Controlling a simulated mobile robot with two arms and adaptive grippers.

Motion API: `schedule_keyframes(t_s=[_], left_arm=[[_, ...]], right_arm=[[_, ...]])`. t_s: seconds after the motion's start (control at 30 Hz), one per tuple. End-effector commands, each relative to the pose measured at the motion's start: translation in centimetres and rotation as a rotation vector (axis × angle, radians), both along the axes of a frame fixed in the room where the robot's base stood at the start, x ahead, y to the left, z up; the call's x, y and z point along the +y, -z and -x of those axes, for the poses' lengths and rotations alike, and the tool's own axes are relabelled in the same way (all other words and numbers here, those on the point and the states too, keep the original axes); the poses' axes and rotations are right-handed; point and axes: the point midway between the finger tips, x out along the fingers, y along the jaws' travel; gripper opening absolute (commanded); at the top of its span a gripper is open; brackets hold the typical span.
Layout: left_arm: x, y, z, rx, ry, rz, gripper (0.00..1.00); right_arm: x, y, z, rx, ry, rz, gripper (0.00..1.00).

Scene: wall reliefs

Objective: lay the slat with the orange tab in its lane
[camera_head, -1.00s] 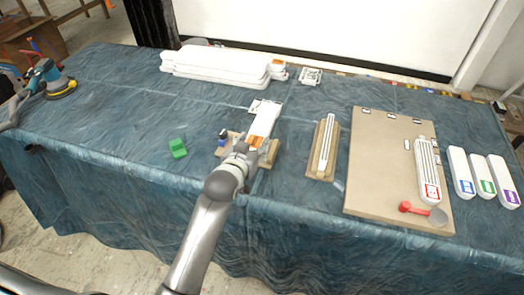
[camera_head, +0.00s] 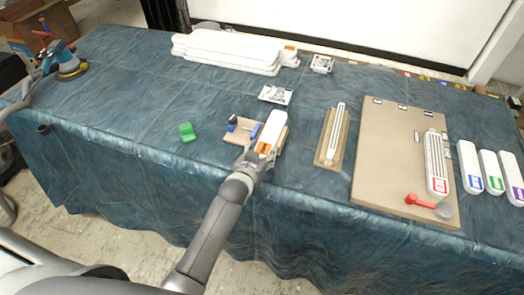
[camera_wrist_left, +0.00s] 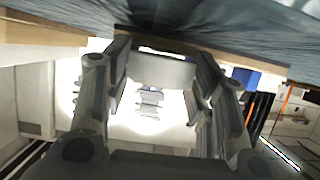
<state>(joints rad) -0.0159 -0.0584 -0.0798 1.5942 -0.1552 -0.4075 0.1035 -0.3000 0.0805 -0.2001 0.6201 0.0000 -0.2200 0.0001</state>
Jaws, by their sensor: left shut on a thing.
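The white slat (camera_head: 273,122) with the orange tab (camera_head: 263,148) is in the head view, left of centre, its tab end towards me. My left gripper (camera_head: 254,158) is shut on it at that near end. In the left wrist view a bright white surface (camera_wrist_left: 150,128) shows between and behind the fingers (camera_wrist_left: 155,75). The board's small marks are too small to read. My right gripper is not in view.
A wooden tray (camera_head: 237,136) with small dark and blue items is beside the held slat. A wooden block with a white ribbed strip (camera_head: 333,140) lies between slat and board. A red-handled tool (camera_head: 420,200) lies at the board's front. Blue-, green- and purple-tabbed slats (camera_head: 493,172) lie right.

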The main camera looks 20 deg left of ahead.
Motion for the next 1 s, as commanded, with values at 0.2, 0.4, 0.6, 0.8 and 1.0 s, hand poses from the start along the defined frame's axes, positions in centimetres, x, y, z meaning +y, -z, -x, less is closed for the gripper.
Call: schedule_keyframes(t_s=[0.2, 0.4, 0.6, 0.8, 1.0], left_arm=[[0.0, 0.1, 0.0, -0.003, 0.0, 0.0, 0.24], [0.0, 0.2, 0.0, -0.001, 0.0, 0.001, 0.63], [0.0, 0.2, 0.0, -0.001, 0.0, 0.001, 0.73], [0.0, 0.3, 0.0, -0.001, 0.0, 0.0, 0.73], [0.0, 0.8, 0.2, -0.001, 0.0, 0.0, 0.73]], right_arm=[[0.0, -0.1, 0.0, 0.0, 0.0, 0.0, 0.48], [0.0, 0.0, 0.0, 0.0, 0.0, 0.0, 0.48], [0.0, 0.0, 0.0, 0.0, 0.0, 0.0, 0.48], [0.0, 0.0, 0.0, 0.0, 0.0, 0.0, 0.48], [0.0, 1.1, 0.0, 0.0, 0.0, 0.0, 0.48]])
